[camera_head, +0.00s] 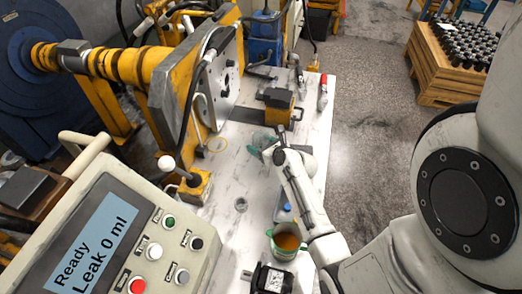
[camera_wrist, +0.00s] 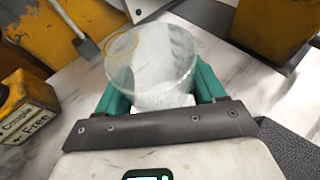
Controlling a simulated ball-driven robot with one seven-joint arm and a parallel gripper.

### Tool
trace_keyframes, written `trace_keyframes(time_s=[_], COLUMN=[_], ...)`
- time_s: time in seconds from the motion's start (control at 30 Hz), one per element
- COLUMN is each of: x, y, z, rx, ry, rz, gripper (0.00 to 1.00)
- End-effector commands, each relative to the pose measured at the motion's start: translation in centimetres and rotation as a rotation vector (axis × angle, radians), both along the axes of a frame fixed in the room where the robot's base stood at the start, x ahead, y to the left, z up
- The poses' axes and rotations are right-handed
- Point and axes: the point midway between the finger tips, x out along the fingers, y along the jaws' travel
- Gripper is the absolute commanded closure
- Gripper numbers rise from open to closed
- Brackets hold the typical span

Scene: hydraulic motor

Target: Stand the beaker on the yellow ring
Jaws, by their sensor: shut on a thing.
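The clear glass beaker (camera_wrist: 150,68) is held between the teal fingers of my gripper (camera_wrist: 160,95) in the wrist view. In the head view the beaker (camera_head: 260,139) shows at the tip of my gripper (camera_head: 270,148), over the white table. My gripper is shut on it. The thin yellow ring (camera_head: 217,144) lies flat on the table, to the left of the beaker and apart from it in the head view. In the wrist view the ring (camera_wrist: 122,44) shows beyond the beaker, partly overlapped by its glass. The gap between beaker and table is hard to judge.
A yellow machine frame (camera_head: 170,90) with a black hose stands left of the ring. A yellow-black block (camera_head: 279,98) sits behind the beaker. Bare table surrounds the ring.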

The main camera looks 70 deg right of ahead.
Motion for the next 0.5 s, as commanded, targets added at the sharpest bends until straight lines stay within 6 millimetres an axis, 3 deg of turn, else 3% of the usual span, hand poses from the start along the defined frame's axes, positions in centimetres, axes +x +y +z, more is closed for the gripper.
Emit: trace_keyframes(time_s=[0.03, 0.17, 0.5], x=[-0.2, -0.2, -0.1], y=[-0.1, -0.1, 0.0], z=[-1.2, -2.7, -2.9], rx=[0.002, 0.001, 0.001], ry=[0.002, 0.0, 0.001], rz=[-0.003, -0.004, -0.002], gripper=[0.65, 0.65, 0.65])
